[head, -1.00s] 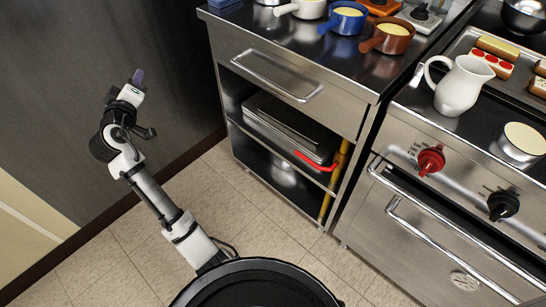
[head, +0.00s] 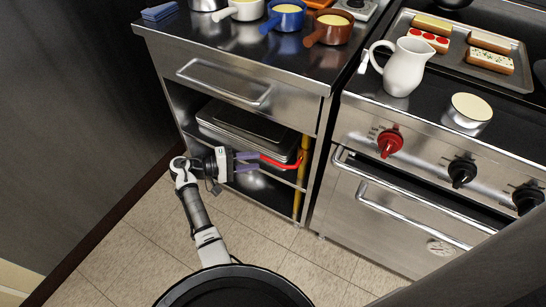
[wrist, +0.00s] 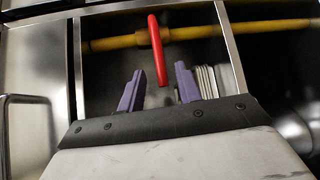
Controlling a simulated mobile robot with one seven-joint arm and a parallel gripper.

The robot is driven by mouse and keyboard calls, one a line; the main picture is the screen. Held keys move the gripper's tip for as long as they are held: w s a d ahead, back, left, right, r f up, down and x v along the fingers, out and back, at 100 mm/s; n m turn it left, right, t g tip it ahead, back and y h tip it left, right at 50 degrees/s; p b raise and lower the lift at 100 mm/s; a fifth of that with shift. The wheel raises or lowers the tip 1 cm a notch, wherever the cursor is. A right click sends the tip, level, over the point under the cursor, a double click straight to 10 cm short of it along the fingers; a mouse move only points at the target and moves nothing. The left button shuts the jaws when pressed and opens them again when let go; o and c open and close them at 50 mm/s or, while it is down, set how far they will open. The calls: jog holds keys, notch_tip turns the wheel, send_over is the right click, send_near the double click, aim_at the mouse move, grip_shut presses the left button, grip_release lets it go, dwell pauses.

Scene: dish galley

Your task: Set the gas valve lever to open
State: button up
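The gas valve lever (head: 278,163) is a red handle on a yellow pipe (head: 302,170) in the open shelf of the steel counter. In the head view it points left from the pipe, across it. In the wrist view the lever (wrist: 158,50) lies across the yellow pipe (wrist: 110,43), its free end toward my gripper. My gripper (head: 247,162) has purple fingers, which also show in the wrist view (wrist: 158,86). The fingers are open, one on each side of the lever's line, near its free end. I cannot tell whether they touch it.
The steel counter (head: 235,85) edge is above. A stove with red (head: 390,142) and black knobs stands to the right. The tiled floor in front is clear.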

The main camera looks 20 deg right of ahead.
jog(key=d+f, duration=0.1)
jog(key=d, duration=0.6)
jog(key=shift+s+d+p, duration=0.15)
jog(key=shift+s+p, duration=0.2)
jog(key=shift+s, duration=0.1)
grip_shut()
